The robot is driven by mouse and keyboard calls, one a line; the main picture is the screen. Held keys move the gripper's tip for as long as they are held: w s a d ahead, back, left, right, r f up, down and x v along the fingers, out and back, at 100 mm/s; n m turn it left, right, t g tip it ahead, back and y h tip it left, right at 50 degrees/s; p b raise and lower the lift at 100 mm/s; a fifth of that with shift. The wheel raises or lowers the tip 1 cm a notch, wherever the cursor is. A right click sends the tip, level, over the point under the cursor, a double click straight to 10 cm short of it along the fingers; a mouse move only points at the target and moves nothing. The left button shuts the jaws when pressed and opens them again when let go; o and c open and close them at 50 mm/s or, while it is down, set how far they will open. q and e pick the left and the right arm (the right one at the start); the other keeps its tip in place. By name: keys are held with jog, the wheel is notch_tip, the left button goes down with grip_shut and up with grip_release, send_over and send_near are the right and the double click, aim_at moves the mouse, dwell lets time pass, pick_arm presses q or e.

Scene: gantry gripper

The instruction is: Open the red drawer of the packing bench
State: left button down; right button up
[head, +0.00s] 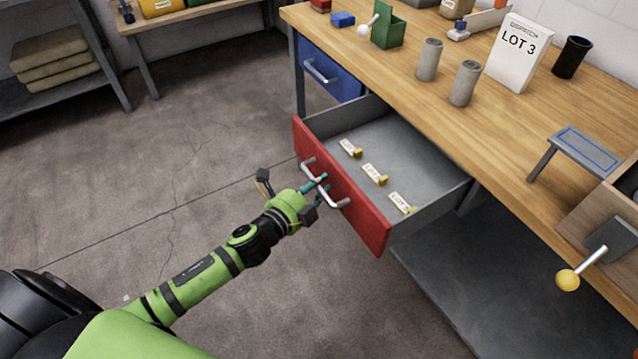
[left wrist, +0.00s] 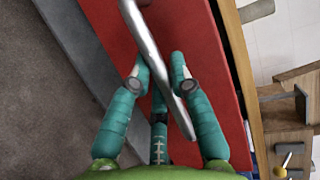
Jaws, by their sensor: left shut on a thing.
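The red drawer (head: 358,210) of the packing bench (head: 470,128) is pulled well out, and its grey inside shows in the head view. Several small labelled tags with yellow parts (head: 374,175) lie on its floor. My left gripper (head: 322,185) is at the drawer's front, shut on the silver bar handle (head: 337,201). In the left wrist view, the teal fingers (left wrist: 160,75) stand on both sides of the handle (left wrist: 150,45), with the red front (left wrist: 205,60) behind. My right gripper is not in view.
A blue drawer (head: 330,72) is shut to the left of the red one. The bench top holds grey cylinders (head: 465,83), a LOT 3 box (head: 516,53), a black cup (head: 572,57) and a green holder (head: 388,28). The floor (head: 180,180) before the drawer is clear.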

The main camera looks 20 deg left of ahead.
pick_arm(q)
jog(key=c, duration=1.1)
grip_release()
jog(key=v, duration=1.2)
